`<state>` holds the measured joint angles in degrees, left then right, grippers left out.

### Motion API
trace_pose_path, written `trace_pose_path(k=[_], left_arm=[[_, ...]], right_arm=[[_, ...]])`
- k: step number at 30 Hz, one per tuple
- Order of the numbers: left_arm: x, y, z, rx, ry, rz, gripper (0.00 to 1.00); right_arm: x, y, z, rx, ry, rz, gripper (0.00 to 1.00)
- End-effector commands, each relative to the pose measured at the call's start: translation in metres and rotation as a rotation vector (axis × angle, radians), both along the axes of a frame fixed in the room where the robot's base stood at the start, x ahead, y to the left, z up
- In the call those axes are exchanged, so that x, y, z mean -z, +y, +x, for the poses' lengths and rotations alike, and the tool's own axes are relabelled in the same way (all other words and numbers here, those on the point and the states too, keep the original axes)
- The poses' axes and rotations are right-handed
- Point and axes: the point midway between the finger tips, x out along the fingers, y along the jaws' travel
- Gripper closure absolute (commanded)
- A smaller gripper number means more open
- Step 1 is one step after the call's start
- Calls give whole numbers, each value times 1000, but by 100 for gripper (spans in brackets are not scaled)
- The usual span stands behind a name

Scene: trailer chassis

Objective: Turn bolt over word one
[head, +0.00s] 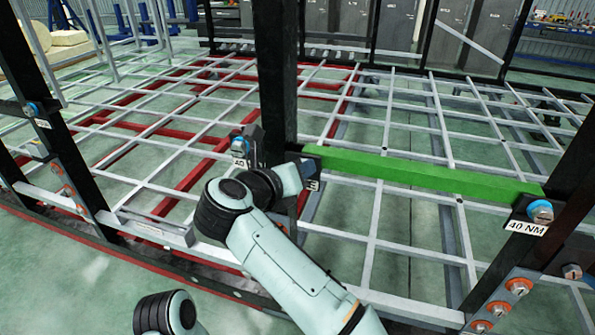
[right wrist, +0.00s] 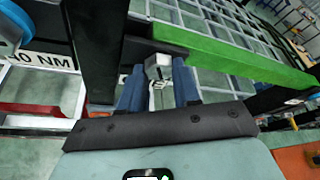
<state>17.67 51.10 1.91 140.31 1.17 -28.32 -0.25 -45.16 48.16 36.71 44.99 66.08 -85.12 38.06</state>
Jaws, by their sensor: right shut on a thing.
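My right gripper (right wrist: 158,78) is at the dark middle post (head: 277,70), with its blue fingers on either side of a metal bolt head (right wrist: 158,66). It is shut on this bolt, which sits at the left end of the green bar. In the head view my own wrist mostly hides the bolt and fingers. A partly covered label (head: 312,185) shows beside the wrist; its word cannot be read in full. My left gripper is not in view.
A green bar (head: 425,175) spans from the middle post to the right post. The grey lattice frame (head: 400,110) fills the floor behind. Plates with orange-ringed bolts (head: 498,308) stand at the right. Grey cabinets (head: 390,25) are at the back.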

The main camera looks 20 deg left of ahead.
Motion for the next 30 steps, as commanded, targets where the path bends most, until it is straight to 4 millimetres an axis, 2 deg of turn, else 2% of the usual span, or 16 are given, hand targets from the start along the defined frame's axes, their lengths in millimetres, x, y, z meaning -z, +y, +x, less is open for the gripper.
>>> trace_pose_path(k=[12,13,15,25,30], left_arm=[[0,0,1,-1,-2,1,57],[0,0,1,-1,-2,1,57],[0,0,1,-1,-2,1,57],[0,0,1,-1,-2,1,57],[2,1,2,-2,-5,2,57]], right_arm=[[4,2,-1,-2,11,4,99],[4,2,-2,-2,11,4,65],[4,2,-1,-2,10,4,43],[0,1,-2,-2,3,6,43],[-7,6,-20,-5,2,6,43]])
